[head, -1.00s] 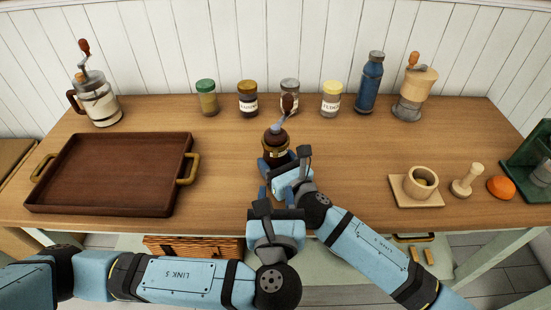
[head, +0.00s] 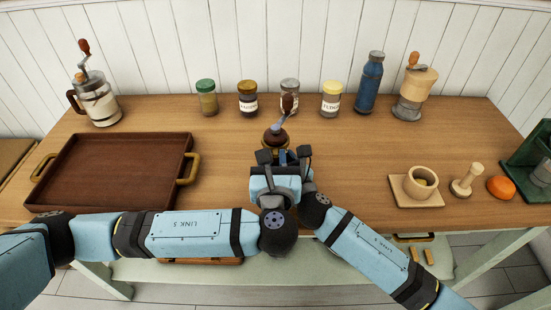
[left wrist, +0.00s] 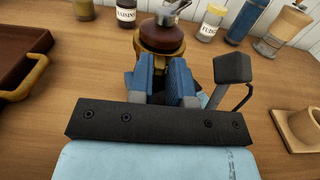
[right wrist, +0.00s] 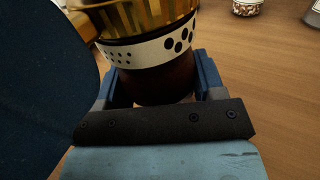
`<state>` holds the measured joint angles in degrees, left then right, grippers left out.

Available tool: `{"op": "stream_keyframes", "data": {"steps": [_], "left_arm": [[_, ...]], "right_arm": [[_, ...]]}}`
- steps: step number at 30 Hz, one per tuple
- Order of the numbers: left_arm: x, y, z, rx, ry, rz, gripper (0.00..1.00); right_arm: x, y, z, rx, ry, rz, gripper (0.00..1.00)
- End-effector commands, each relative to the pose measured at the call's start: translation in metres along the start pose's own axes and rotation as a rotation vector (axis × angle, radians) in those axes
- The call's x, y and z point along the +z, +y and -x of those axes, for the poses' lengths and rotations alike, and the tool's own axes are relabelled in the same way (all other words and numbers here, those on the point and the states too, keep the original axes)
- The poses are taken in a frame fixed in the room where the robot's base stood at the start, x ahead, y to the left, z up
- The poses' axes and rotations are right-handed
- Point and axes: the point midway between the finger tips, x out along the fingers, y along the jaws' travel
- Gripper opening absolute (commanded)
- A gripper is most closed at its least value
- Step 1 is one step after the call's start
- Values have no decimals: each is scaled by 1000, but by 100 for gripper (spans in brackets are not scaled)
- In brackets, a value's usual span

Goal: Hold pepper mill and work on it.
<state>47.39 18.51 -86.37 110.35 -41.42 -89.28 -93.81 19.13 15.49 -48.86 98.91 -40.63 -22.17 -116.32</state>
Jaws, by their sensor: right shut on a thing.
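The pepper mill (head: 275,138) stands upright near the middle of the table, with a dark round top, a brass-coloured ring and a crank with a brown knob. My right gripper (right wrist: 158,78) is shut around its dark lower body (right wrist: 155,88), under a white band with black dots. In the head view my left gripper (head: 283,157) is in front of the mill and hides its lower part and most of the right gripper. In the left wrist view its fingers (left wrist: 161,65) point at the mill (left wrist: 160,38), with a narrow empty gap between them.
A dark tray (head: 110,170) lies to the left. Jars (head: 247,98), a blue bottle (head: 370,82) and a wooden grinder (head: 414,92) stand along the back. A mortar (head: 420,182), pestle (head: 467,180) and orange (head: 500,187) are to the right. Table beside the mill is clear.

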Motion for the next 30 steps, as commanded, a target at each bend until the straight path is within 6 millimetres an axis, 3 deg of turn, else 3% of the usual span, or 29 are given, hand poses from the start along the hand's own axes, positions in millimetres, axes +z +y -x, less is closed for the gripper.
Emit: {"op": "stream_keyframes", "data": {"steps": [1,2,23,24,27,30], "left_arm": [[0,0,0,0,0,0,6],[0,0,0,0,0,0,0],[0,-10,0,138,1,1,0],[0,-10,0,138,1,1,17],[0,-10,0,137,1,1,38],[0,-10,0,137,1,1,38]], "right_arm": [[0,0,0,0,0,0,20],[0,0,0,0,0,0,20],[0,0,0,0,0,0,20],[0,0,0,0,0,0,20],[0,0,0,-1,0,0,20],[0,0,0,-1,0,0,20]]}}
